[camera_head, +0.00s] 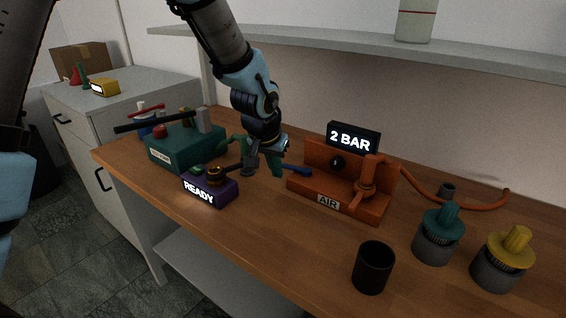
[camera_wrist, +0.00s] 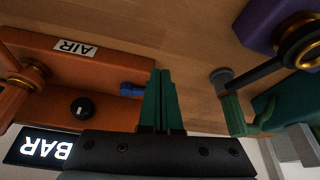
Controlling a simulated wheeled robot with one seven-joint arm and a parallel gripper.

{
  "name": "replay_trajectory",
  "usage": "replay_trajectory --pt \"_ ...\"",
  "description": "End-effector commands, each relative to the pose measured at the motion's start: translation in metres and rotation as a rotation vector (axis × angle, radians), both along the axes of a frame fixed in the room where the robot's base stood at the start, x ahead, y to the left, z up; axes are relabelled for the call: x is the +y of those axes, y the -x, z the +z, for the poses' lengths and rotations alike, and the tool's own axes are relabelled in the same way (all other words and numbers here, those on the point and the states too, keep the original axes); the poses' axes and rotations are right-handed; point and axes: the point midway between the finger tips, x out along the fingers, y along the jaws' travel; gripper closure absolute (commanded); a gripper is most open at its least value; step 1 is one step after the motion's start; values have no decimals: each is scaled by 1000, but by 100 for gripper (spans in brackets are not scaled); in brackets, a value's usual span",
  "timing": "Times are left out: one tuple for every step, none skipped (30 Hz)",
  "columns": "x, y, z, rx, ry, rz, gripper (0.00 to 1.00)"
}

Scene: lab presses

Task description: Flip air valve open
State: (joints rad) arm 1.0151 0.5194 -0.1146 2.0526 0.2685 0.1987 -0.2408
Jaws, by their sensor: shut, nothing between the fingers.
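The orange air unit (camera_head: 335,196) bears an AIR label and carries a 2 BAR display (camera_head: 353,138). A blue lever (camera_head: 298,170) sticks out at its left end. In the wrist view the orange unit (camera_wrist: 100,75) is upside down, and a short blue part (camera_wrist: 131,89) shows just left of my fingers; the rest is hidden. My gripper (camera_head: 277,168) is shut and empty, its green fingers (camera_wrist: 158,85) together, pointing down beside the blue lever. I cannot tell whether they touch it.
A purple READY box (camera_head: 210,188) with a dark arm and grey knob (camera_wrist: 221,75) stands close left of my gripper. A teal press (camera_head: 185,147) is behind it. A black cup (camera_head: 373,268), teal-topped (camera_head: 436,237) and yellow-topped (camera_head: 503,260) pots stand right. The front table middle is clear.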

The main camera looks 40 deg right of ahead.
Motion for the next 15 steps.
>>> replay_trajectory --pt "-3 -1 -8 1 -4 -1 100" --pt "-5 -2 -12 2 -4 0 100" --pt "-6 -3 -19 2 -4 0 100" --pt "-10 -4 -20 2 -1 0 100" --pt "-16 -8 -16 1 1 1 100" --pt "-21 -11 -16 0 1 1 100" --pt "-25 -13 -16 0 0 1 100" --pt "-28 -14 -16 0 0 1 100" --pt "-32 -16 -16 0 0 1 100" --pt "-34 -17 -17 0 0 1 100" --pt "-36 -18 -17 0 0 1 100" --pt "-39 -20 -17 0 1 1 100" --pt "-40 -20 -18 0 1 1 100" --pt "-41 -21 -18 0 1 1 100" --pt "-42 -21 -19 0 0 1 100"
